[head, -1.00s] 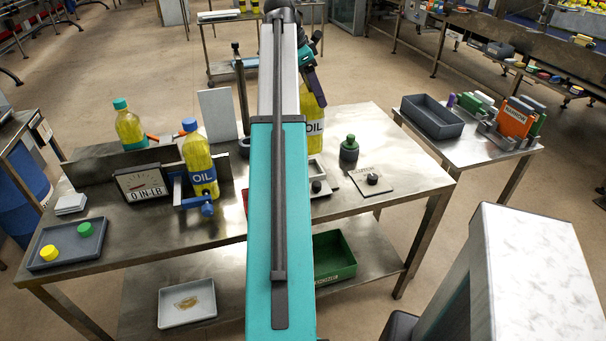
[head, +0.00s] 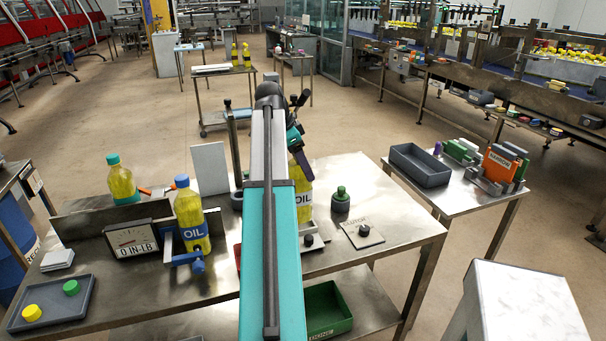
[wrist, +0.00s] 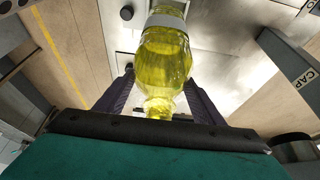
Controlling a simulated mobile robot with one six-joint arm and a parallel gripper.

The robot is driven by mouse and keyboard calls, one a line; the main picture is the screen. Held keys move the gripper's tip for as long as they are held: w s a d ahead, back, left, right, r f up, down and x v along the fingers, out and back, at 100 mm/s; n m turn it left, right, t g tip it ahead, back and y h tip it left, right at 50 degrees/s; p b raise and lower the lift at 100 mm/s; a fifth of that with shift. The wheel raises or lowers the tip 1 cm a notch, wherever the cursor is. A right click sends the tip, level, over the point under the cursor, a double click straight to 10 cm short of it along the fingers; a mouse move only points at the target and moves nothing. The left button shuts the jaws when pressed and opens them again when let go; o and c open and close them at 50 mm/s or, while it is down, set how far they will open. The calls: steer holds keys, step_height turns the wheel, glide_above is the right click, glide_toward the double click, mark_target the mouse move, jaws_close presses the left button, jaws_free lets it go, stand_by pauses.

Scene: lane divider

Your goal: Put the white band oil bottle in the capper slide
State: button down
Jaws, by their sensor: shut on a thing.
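My gripper (wrist: 160,85) is shut on the white band oil bottle (wrist: 165,60) in the wrist view, its dark fingers on either side of the clear yellow bottle. The pale band crosses the bottle near the top of that view. In the head view this bottle (head: 305,195) shows an OIL label and is partly hidden behind my arm. My gripper (head: 298,158) is at its upper part. I cannot tell whether its base touches the table. A grey piece lettered CAP (wrist: 298,72) shows at the right of the wrist view. I cannot clearly make out the capper slide.
A blue-capped oil bottle (head: 190,220) stands in a blue clamp beside a 0 IN-LB gauge (head: 133,240). A teal-capped bottle (head: 122,182) stands behind a low grey wall. A green-topped dark piece (head: 341,198) is right of my bottle. A cap tray (head: 75,305) lies front left.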

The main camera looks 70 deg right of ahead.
stand_by(0.3)
steer(key=shift+f+p, duration=0.4)
steer(key=shift+f, duration=1.5)
steer(key=shift+c, duration=2.4)
jaws_free()
steer(key=shift+b+v, duration=1.1)
steer(key=shift+v, duration=5)
